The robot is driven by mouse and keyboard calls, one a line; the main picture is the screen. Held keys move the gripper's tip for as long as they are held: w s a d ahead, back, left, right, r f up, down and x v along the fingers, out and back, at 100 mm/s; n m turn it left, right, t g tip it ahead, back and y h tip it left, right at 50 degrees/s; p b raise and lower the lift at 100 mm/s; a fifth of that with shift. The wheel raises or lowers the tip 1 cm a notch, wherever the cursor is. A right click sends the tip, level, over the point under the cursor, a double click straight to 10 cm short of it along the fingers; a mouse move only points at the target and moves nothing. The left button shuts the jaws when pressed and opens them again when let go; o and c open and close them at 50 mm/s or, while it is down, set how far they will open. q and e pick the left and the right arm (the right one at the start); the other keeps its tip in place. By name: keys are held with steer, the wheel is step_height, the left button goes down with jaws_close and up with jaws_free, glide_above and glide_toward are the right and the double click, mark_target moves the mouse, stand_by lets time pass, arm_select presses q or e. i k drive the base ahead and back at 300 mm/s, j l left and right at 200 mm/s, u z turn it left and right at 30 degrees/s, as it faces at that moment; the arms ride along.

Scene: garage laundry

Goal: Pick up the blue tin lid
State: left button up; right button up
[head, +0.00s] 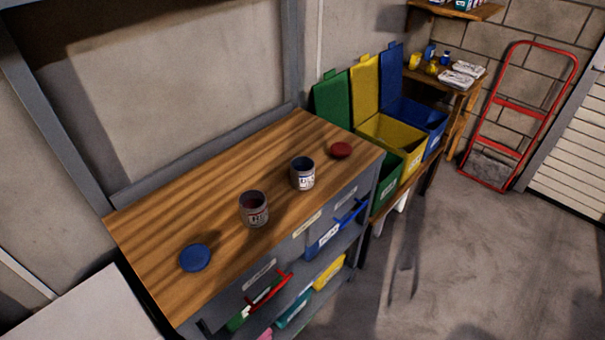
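The blue tin lid (195,257) lies flat near the left front of the wooden top of the workbench (160,227). A tin with dark red inside (254,209) stands upright to its right. A tin with blue inside (303,174) stands upright further right and back. Both tins are open at the top. A red lid (340,150) lies near the far right end of the bench top. Neither of my grippers shows in the head view.
Green, yellow and blue bins (397,136) with raised lids stand beyond the bench's right end. Drawers and a red handle (270,291) are on the bench front. A red hand truck (517,115) leans on the back wall. The floor (460,260) at right is clear.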

mark_target(194, 258)
steer(key=u, duration=1.05)
